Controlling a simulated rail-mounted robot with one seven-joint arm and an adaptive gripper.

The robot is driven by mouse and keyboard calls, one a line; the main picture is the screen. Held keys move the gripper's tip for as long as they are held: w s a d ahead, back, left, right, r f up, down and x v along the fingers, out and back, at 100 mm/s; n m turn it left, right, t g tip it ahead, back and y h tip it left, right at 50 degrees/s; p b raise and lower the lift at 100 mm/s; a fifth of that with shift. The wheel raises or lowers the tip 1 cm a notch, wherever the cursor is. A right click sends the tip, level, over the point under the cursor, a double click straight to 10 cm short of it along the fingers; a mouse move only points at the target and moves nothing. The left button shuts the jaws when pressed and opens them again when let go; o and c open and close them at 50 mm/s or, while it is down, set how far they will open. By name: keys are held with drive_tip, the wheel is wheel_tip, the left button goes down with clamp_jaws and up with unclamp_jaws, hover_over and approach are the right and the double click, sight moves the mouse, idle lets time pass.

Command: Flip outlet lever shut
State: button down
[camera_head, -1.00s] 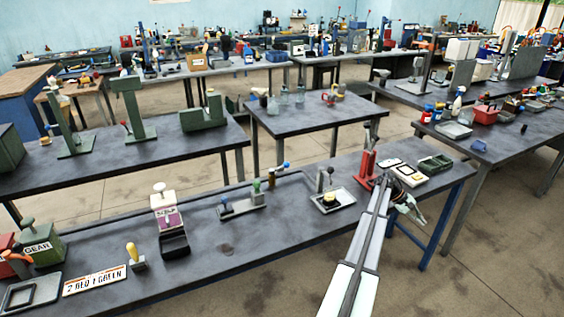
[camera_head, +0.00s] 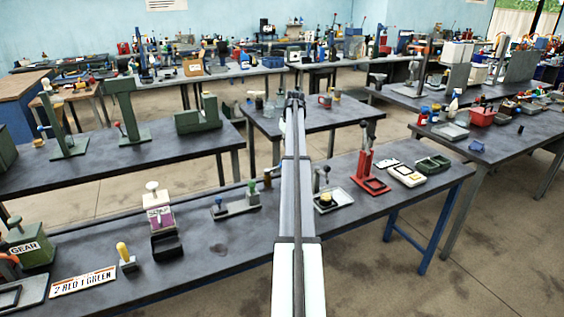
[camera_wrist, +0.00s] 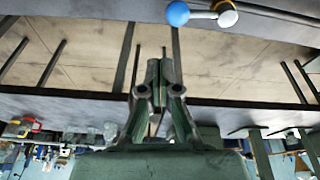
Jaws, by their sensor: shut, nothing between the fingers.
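A blue ball (camera_wrist: 177,13) on a short metal arm, beside a white and yellow round cap (camera_wrist: 228,16), shows at the top of the wrist view; it looks like a lever knob. In the head view, a grey and green fixture (camera_head: 238,207) with a blue knob (camera_head: 217,202) sits on the front bench, left of my arm. Whether either knob is the outlet lever I cannot tell. My gripper (camera_wrist: 158,75) is shut and empty, apart from the blue ball. In the head view my gripper (camera_head: 294,98) is raised beyond the front bench, and my arm hides part of the bench.
A black cup in a tray (camera_head: 326,203) and a red press (camera_head: 369,172) stand right of my arm. A purple-labelled dispenser (camera_head: 159,215) stands to the left. A middle table (camera_head: 335,118) lies behind, with an open floor aisle between the benches.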

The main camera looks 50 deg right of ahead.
drive_tip(key=shift+n+t, duration=0.3)
drive_tip(key=w, duration=0.1)
drive_tip(key=w+a+r, duration=0.1)
drive_tip(key=w+r, duration=0.1)
drive_tip(key=shift+w+a, duration=0.1)
drive_tip(key=shift+a, duration=0.15)
drive_tip(key=shift+f, duration=0.15)
drive_tip(key=p+x, duration=0.3)
drive_tip(key=x, duration=0.7)
drive_tip(key=s, duration=0.1)
drive_tip(key=s+a+p, duration=0.1)
drive_tip(key=s+p, duration=0.1)
drive_tip(key=shift+s+a+f, duration=0.15)
drive_tip(key=shift+s+f, duration=0.2)
drive_tip(key=shift+s, duration=0.05)
drive_tip(key=shift+s, duration=0.1)
drive_tip(key=shift+s+m+b, duration=0.1)
drive_tip(key=shift+m+b, duration=0.2)
drive_tip(key=shift+m, duration=0.1)
